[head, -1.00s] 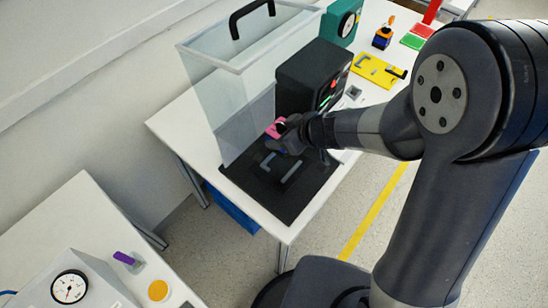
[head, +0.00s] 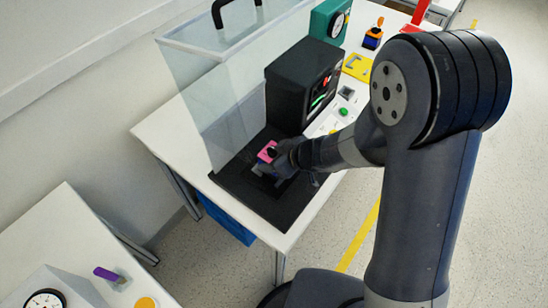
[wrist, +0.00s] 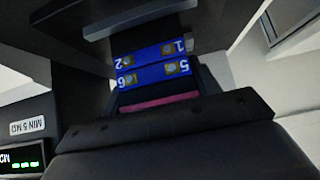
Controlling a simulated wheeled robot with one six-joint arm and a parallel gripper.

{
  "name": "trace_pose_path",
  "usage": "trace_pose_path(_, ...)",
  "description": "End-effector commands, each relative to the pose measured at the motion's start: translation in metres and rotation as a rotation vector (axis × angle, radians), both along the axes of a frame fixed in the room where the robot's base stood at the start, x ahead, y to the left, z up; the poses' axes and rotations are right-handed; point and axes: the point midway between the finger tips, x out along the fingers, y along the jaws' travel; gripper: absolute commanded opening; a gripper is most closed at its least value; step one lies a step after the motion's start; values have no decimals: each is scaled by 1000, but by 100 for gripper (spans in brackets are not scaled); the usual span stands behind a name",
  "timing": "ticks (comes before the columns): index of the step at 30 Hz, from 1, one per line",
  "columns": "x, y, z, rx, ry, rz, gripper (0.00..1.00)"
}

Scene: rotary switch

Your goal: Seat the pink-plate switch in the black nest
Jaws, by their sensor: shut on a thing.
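The pink-plate switch (head: 267,151) is in my gripper (head: 276,163), over the black base (head: 238,190) on the white table. Its pink plate and black knob face up in the head view. In the wrist view my gripper (wrist: 155,65) is shut on the switch's blue body (wrist: 150,52), which shows terminals numbered 1, 2, 5 and 6; the pink plate's edge (wrist: 158,104) shows below it. The black nest's grey rails are mostly hidden behind the gripper and switch, so I cannot tell whether the switch touches them.
A clear guard box (head: 225,95) stands close behind and left of the base. A black tester (head: 302,85) with lit displays stands behind it. A yellow plate (head: 357,66) and a teal gauge box (head: 330,20) are farther back. The base's front part is clear.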

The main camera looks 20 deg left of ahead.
Motion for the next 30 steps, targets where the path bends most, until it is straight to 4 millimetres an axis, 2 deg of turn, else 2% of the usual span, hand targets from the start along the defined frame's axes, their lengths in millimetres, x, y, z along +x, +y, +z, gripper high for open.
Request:
trace_pose_path(3,0,0,-4,0,1,-1,30)
trace_pose_path(4,0,0,-4,0,0,0,59)
trace_pose_path(12,0,0,-3,0,0,0,80)
trace_pose_path(18,0,0,-3,0,0,0,80)
trace_pose_path(22,0,-2,4,0,-1,0,80)
trace_pose_path(30,-10,-38,44,0,-3,-3,80)
